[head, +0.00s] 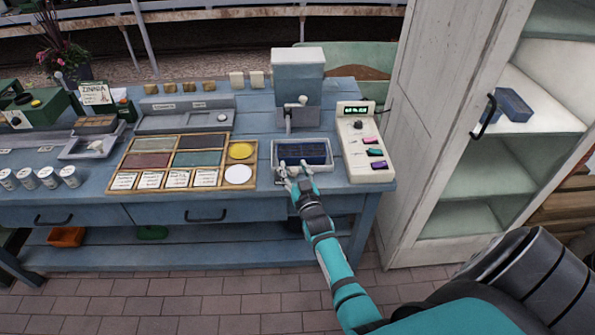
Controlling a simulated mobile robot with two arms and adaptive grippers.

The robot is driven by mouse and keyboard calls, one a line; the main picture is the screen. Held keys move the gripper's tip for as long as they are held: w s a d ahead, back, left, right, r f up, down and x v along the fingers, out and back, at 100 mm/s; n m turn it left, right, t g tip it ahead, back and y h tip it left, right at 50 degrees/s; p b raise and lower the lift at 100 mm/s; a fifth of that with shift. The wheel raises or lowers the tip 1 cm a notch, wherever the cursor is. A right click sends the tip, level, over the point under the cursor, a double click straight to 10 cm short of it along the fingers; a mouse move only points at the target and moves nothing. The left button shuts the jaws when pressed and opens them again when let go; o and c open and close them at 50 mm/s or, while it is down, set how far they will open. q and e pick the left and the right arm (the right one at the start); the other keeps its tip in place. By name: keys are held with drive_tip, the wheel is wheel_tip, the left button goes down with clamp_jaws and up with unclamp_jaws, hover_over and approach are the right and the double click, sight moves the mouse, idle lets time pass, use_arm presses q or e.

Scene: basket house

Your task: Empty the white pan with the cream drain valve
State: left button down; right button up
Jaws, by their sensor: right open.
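A white pan (328,145) sits near the front edge of the blue table, with a dark blue block-like content (306,150) inside it. My right gripper (290,165) is open at the front left of the pan, its fingers over or beside the front rim; I cannot tell whether they touch. A small pale part (279,179) shows at the pan's front left corner beside the fingers; I cannot tell if it is the cream drain valve. My left gripper is out of view.
A grey-blue dispenser (297,79) with a pale knob and spout stands behind the pan. A cream control box (368,157) with coloured knobs is close on the right. A wooden sectioned tray (173,160) lies left. An open white cabinet (425,120) stands right of the table.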

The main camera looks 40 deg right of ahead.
drive_tip(key=v, duration=1.2)
drive_tip(key=shift+o, duration=0.2)
